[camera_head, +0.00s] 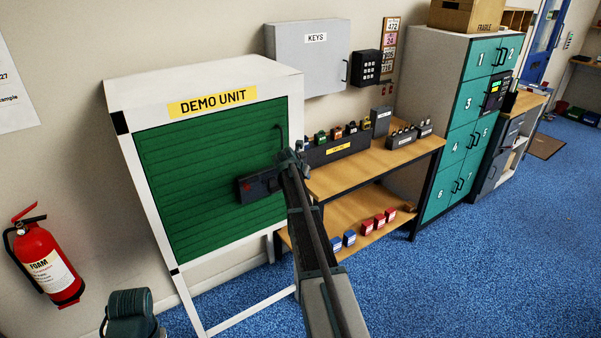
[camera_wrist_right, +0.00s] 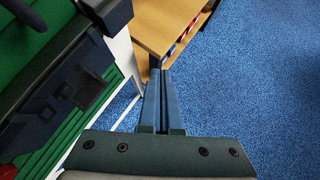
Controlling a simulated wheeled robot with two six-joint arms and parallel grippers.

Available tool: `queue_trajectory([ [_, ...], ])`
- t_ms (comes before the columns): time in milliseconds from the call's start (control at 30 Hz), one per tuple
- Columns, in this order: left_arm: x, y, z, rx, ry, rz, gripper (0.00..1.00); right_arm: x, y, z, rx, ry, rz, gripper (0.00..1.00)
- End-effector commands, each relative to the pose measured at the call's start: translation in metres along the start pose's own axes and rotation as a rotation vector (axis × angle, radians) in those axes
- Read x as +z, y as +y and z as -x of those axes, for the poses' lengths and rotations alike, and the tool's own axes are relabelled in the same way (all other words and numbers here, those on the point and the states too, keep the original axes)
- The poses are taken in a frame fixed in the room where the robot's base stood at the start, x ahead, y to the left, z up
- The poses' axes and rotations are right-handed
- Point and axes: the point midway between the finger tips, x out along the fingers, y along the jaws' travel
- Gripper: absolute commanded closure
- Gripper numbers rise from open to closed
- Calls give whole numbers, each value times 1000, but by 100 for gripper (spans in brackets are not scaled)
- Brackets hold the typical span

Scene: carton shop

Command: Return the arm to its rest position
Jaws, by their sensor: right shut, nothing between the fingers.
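My right gripper (camera_wrist_right: 161,78) shows in the wrist view with its two long fingers side by side, shut and empty. It is beside the right edge of the green shutter (camera_head: 185,190), apart from the floor and table beyond it. In the head view my right arm rises from the bottom to the front of the shutter's right side; the fingers cannot be made out there. A dark block (camera_head: 260,187) shows in front of the shutter beside the arm.
The white-framed demo unit (camera_head: 295,100) stands against the wall. A wooden table (camera_head: 375,163) with boxes and a lower shelf is close on its right. Teal lockers (camera_head: 464,130) stand beyond. A red fire extinguisher (camera_head: 45,265) is at left. Blue floor (camera_head: 500,270) is clear at right.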

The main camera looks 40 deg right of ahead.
Motion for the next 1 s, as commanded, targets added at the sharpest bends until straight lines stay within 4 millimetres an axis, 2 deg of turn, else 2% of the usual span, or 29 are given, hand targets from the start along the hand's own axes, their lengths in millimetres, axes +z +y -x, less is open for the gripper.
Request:
queue_trajectory([
  [33,0,-1,7,0,0,1,55,3,-4,8,0,0,0,100],
  [100,0,-1,9,0,0,1,55,3,-7,9,0,0,0,100],
  [433,0,-1,7,0,0,1,55,2,-7,8,0,0,-1,100],
  [567,0,0,5,0,0,1,55,-14,1,18,8,17,-44,100],
  [667,0,0,2,0,0,1,55,-54,19,42,23,63,-161,100],
  [767,0,0,-4,0,0,1,55,-111,41,78,30,137,-339,100],
  [800,0,0,-6,0,0,1,55,-135,49,94,26,170,-416,100],
  [1000,-1,2,-15,0,0,1,55,-256,69,174,-51,332,-792,100],
])
